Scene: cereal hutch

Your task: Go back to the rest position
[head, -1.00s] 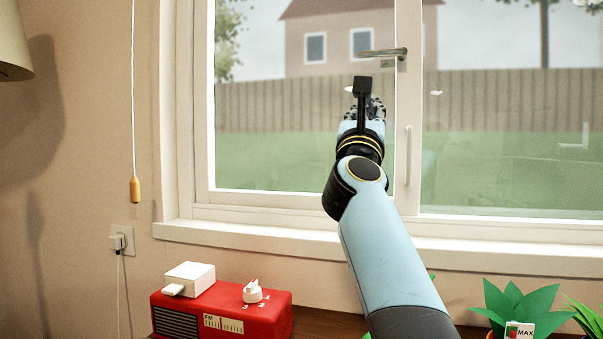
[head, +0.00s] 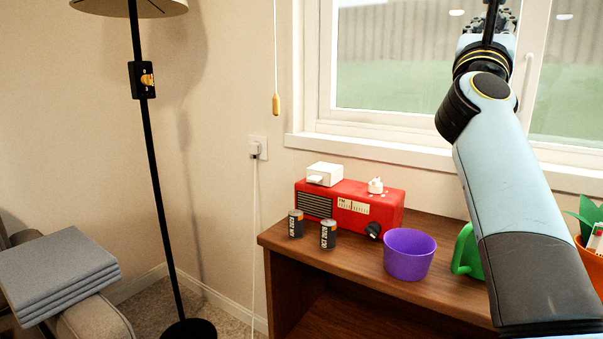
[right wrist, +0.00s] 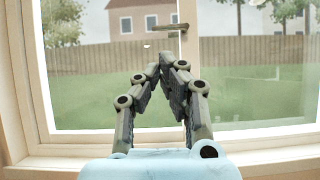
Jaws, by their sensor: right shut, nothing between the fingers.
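My right arm reaches up in front of the window in the head view. Its gripper (head: 489,14) is at the top edge of that view, partly cut off. In the right wrist view the fingers of my right gripper (right wrist: 160,72) meet at the tips, with nothing between them. They point at the window, with the window handle (right wrist: 170,27) beyond the tips. My left gripper is in neither view.
A wooden cabinet (head: 290,255) stands below the window (head: 400,75), bearing a red radio (head: 385,212), two batteries (head: 328,234), a purple bowl (head: 409,256) and a green object (head: 464,251). A floor lamp (head: 150,165) and folded grey cloth (head: 55,272) are at left.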

